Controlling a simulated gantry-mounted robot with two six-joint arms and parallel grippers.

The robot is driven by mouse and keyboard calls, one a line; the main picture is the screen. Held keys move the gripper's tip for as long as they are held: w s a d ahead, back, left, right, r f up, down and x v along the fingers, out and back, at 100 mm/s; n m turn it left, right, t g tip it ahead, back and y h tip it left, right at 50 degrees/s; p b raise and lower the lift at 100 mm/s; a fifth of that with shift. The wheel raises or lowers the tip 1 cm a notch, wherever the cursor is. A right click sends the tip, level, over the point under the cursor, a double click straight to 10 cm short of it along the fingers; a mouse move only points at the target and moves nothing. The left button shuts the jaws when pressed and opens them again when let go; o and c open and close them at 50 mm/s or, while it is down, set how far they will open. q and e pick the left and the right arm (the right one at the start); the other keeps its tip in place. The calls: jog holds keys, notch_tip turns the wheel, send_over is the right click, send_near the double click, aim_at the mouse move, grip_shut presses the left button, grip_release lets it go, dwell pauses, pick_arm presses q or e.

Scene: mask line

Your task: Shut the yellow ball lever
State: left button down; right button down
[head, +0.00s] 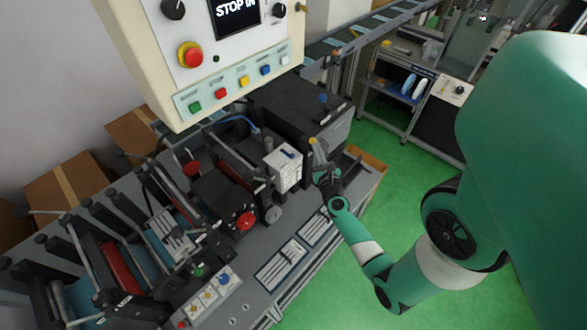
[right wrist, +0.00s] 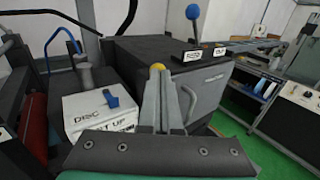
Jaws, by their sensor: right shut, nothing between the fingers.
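The yellow ball (head: 312,141) of the lever shows beside the dark machine block, just at the tip of my right gripper (head: 319,158). In the right wrist view the yellow ball (right wrist: 157,67) appears right at the upper end of my right gripper's fingers (right wrist: 161,88). The fingers are shut with nothing between them. They hide most of the lever's rod, and I cannot tell whether they touch the ball. My left gripper is not in view.
A white box with a blue switch (head: 286,166) stands left of my right gripper. A blue ball lever (right wrist: 193,14) rises from the dark machine block (right wrist: 160,48). A control panel (head: 215,60) hangs above the bench. Green floor lies open to the right.

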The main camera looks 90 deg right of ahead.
jog(key=r+b+v, duration=0.1)
jog(key=v, duration=1.2)
jog(key=shift+r, duration=0.15)
